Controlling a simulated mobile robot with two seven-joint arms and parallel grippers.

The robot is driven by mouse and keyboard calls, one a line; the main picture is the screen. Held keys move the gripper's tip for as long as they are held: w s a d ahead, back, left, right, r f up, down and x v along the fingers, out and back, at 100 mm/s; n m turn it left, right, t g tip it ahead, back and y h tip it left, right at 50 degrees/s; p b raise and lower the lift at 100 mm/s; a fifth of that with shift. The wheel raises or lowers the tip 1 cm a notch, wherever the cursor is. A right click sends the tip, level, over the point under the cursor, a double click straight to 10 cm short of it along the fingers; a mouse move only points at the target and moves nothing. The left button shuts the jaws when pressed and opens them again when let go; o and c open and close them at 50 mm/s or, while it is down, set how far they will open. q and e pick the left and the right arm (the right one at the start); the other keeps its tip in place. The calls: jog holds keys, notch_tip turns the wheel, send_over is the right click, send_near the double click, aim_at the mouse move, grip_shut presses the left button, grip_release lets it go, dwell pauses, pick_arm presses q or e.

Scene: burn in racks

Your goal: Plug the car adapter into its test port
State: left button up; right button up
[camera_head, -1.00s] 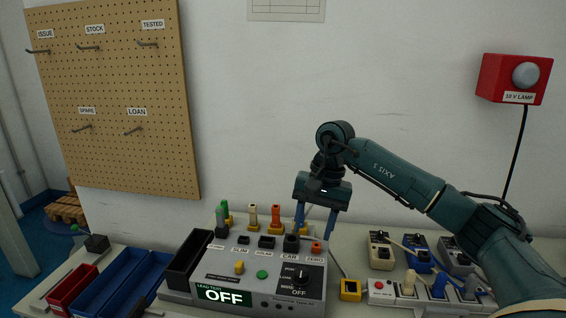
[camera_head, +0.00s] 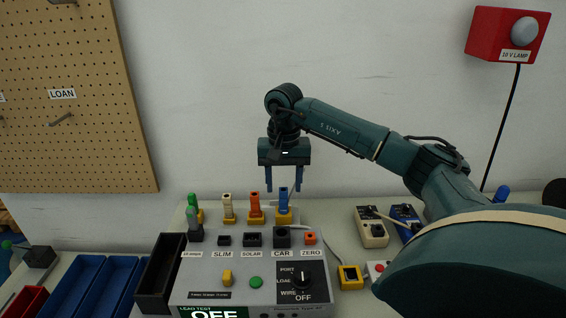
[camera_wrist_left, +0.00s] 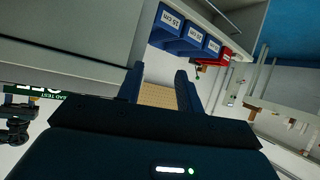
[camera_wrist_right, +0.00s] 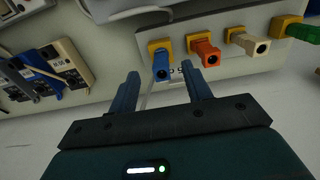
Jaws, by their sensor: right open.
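A blue adapter (camera_head: 284,199) stands upright in a yellow holder (camera_head: 285,217) at the back of the test box, in line with the CAR port. The black CAR port (camera_head: 282,238) looks empty. My right gripper (camera_head: 283,187) is open and empty, its fingers just above and either side of the blue adapter in the head view.
Orange (camera_head: 255,204), cream (camera_head: 228,205) and green (camera_head: 192,202) adapters stand left of the blue one. A grey-green plug (camera_head: 195,222) is at the leftmost port. A black bin (camera_head: 160,275) lies left of the box.

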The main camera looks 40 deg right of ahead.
aim_at(284, 196)
jog(key=shift+f, duration=3.2)
jog(key=shift+c, duration=0.6)
grip_shut()
